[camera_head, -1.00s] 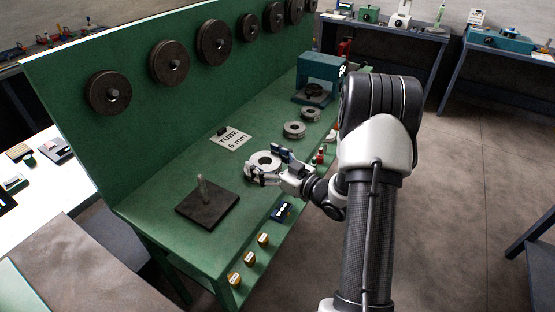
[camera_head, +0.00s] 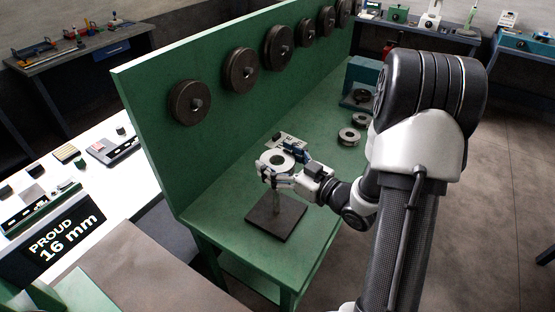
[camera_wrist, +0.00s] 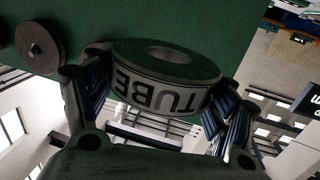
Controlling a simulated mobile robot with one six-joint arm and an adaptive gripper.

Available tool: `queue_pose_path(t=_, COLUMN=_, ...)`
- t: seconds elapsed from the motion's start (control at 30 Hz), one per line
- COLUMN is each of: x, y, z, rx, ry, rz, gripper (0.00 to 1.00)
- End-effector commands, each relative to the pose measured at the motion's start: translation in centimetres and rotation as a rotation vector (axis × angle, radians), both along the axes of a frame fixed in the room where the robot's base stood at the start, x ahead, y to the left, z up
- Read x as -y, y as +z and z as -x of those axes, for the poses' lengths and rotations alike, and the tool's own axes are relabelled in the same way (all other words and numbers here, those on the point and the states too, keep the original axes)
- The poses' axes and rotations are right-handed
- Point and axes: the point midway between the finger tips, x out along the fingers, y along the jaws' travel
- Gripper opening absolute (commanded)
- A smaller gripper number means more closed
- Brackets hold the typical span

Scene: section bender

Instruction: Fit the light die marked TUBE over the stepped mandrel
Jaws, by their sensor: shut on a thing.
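The light grey die (camera_head: 268,157) is held in my gripper (camera_head: 281,167), roughly level, above the square base. In the wrist view the die (camera_wrist: 165,85) sits between both fingers, its band reading TUBE upside down. The mandrel (camera_head: 276,204) stands upright on a dark square base plate (camera_head: 290,221) on the green bench. I cannot tell whether the post tip is inside the bore or only behind the die in the picture.
Dark rollers (camera_head: 190,103) hang in a row on the green back panel (camera_head: 150,130). Other rings (camera_head: 349,136) lie further along the bench, near a teal machine (camera_head: 360,80). A TUBE card is partly hidden behind my gripper. The bench around the base plate is clear.

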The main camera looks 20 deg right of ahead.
Motion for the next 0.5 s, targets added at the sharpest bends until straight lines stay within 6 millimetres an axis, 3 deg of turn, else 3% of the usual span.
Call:
queue_pose_path(t=0.17, x=0.0, y=-0.1, z=0.0, rx=0.002, ry=-0.001, rz=0.0, gripper=0.39)
queue_pose_path(t=0.5, x=0.0, y=-2.8, z=0.0, rx=0.002, ry=-0.001, rz=0.0, gripper=0.39)
